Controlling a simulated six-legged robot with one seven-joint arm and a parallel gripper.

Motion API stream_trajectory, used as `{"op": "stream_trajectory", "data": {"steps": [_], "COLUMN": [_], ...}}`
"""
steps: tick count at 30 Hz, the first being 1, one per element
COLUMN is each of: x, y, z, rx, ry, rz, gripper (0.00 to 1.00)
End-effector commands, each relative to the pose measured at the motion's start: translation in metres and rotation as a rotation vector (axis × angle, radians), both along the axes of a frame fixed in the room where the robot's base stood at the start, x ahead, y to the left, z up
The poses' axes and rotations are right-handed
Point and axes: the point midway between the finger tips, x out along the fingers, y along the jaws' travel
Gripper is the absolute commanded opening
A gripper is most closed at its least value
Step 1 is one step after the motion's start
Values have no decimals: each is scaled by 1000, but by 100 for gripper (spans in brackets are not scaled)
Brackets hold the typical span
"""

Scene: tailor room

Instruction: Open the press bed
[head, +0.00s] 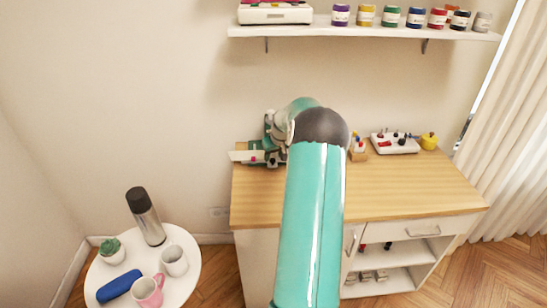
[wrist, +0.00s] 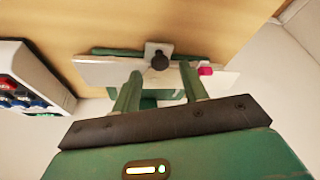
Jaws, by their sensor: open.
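The press stands at the back left of the wooden worktop. In the head view, its pale plate (head: 243,155) shows beside my gripper (head: 270,150), and my arm hides much of that area. In the wrist view, the press has a long white plate (wrist: 100,69) with green parts behind it. A black knob (wrist: 160,62) sits on a grey bracket at its middle, and a small pink piece (wrist: 205,71) is to the right. My gripper (wrist: 161,80) is open, with its two green fingers apart on either side of the knob's line. Whether they touch the plate I cannot tell.
A white tray of coloured items (head: 395,142) and a yellow object (head: 429,141) stand on the worktop (head: 400,190) to the right. A shelf (head: 360,31) with jars hangs above. A round side table (head: 185,275) stands at the left. The worktop's front is clear.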

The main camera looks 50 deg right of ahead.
Motion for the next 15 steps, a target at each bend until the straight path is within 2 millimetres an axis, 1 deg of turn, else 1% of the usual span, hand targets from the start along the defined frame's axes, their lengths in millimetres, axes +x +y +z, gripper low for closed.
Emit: {"op": "stream_trajectory", "data": {"steps": [1, 9, 12, 15], "x": [-4, -24, -31, -37], "y": [2, 12, 15, 18], "z": [11, 67, 85, 98], "rx": [-3, -3, -2, 0], "ry": [-1, -2, 0, 0], "rz": [-1, -1, -2, -1], "gripper": [43, 43, 43, 43]}}
